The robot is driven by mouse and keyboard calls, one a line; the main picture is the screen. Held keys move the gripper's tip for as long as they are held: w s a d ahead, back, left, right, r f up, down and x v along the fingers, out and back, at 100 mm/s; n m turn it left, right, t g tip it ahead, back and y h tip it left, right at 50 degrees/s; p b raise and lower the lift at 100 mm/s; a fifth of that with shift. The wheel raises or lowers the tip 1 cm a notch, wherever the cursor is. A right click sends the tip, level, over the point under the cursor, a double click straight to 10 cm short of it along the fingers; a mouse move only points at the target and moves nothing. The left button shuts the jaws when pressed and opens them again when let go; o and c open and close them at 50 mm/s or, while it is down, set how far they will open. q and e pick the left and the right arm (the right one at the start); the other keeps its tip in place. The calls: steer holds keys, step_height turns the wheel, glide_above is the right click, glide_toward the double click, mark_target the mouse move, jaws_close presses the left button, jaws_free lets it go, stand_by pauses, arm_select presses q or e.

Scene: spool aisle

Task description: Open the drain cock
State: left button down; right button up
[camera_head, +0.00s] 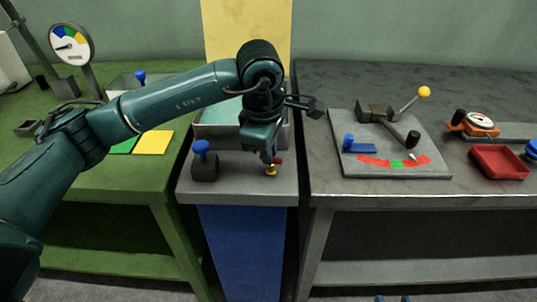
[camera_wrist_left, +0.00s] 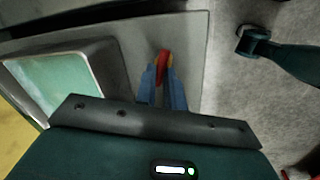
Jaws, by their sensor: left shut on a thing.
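The drain cock is a small brass-coloured fitting (camera_head: 271,171) with a red handle, at the front of the grey stand. The red handle (camera_wrist_left: 162,60) shows between the blue fingertips in the left wrist view. My left gripper (camera_head: 269,156) reaches down from above and is shut on this handle; the fingers (camera_wrist_left: 161,72) sit on either side of it. The fingers and wrist hide part of the cock in the head view. Two blue fingertips of my right gripper (camera_head: 392,298) show at the bottom edge of the head view, apart, with nothing visible between them.
A tank with pale green content (camera_head: 218,130) stands behind the cock. A blue-knobbed block (camera_head: 204,168) is left of it. A green bench is at left.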

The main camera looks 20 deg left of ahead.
arm_select(q)
steer(key=n+b, duration=0.1)
steer(key=n, duration=0.2)
steer(key=shift+d+n+y, duration=0.1)
steer(key=shift+n+y, duration=0.2)
steer(key=shift+y, duration=0.1)
arm_select(e)
steer(key=shift+s+d+r+t, duration=0.2)
steer(key=shift+d+r+t, duration=0.15)
steer(key=shift+d+t, duration=0.05)
arm_select(q)
steer(key=shift+n, duration=0.3)
arm_select(e)
steer(key=shift+s, duration=0.1)
steer(key=shift+a+f, duration=0.1)
steer(key=shift+f, duration=0.05)
arm_select(q)
steer(key=c, duration=1.9)
jaws_free()
steer(key=shift+c, duration=0.2)
steer(key=o, duration=0.5)
steer(key=shift+c, duration=0.2)
